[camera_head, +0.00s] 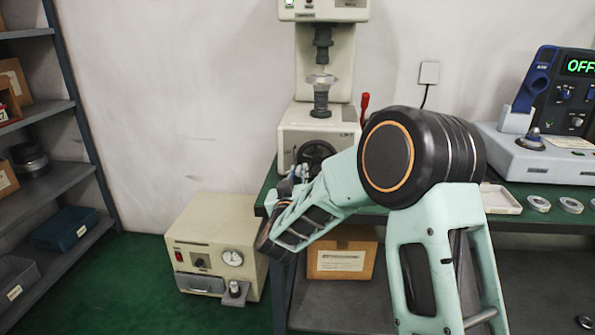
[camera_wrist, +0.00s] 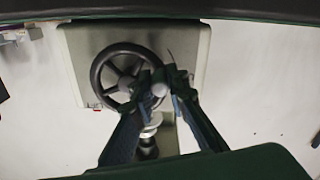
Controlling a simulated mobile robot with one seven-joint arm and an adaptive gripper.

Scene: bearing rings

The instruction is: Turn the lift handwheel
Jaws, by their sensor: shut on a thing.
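The lift handwheel (camera_head: 315,153) is a dark spoked wheel on the front of the cream hardness-tester-like machine (camera_head: 335,119), partly hidden by my arm. In the wrist view the handwheel (camera_wrist: 124,76) shows its rim and spokes, with a light grey knob (camera_wrist: 158,89) at its right side. My gripper (camera_head: 298,174) is at the wheel's lower left in the head view. In the wrist view my gripper (camera_wrist: 160,97) is shut on the knob, one finger on each side of it.
A green-topped bench (camera_head: 268,190) bears the machine. A red-handled lever (camera_head: 364,106) stands at its right. A blue-and-grey device (camera_head: 545,155) reading "OFF" and several metal rings (camera_head: 571,205) are on the right. A cream box with a gauge (camera_head: 212,250) stands on the floor. Shelves (camera_head: 50,185) are at left.

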